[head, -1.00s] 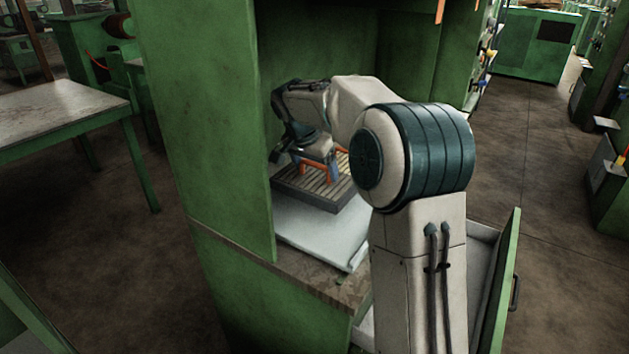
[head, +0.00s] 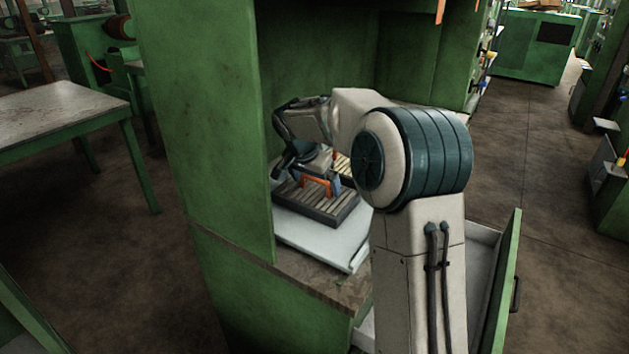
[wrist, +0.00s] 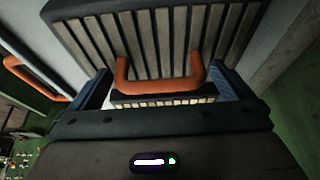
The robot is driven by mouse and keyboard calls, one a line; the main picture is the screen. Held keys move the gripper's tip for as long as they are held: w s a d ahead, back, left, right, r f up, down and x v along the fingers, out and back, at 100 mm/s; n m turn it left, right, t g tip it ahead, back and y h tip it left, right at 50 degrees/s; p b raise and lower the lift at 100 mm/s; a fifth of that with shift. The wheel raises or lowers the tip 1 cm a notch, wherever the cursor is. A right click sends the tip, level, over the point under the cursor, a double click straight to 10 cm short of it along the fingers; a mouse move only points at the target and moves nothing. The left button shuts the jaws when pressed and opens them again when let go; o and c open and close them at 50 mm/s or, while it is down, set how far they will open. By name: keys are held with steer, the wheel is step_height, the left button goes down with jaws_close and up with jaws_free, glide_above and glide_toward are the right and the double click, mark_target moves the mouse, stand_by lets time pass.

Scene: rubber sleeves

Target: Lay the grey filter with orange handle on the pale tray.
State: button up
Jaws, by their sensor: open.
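The grey slatted filter (head: 312,211) with its orange handle (head: 321,182) lies on the pale tray (head: 308,238) inside the green cabinet. It looks flat there, with the tray's near part bare in front of it. My gripper (head: 320,184) is just over the filter with its blue fingers pointing down beside the handle. In the wrist view my gripper (wrist: 163,82) is open. The filter's handle (wrist: 160,87) stands between the two fingers, with gaps at both sides. My arm hides part of the tray's right side.
A pale-slatted item (head: 343,165) shows behind my gripper, partly hidden. Another orange bar (wrist: 35,78) shows at the wrist view's left. The green cabinet wall (head: 205,130) is close on the left. An open drawer (head: 500,285) juts out at the right.

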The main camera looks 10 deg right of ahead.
mark_target(309, 199)
steer(key=v, duration=0.7)
steer(key=shift+r, duration=0.3)
steer(key=shift+s, duration=0.15)
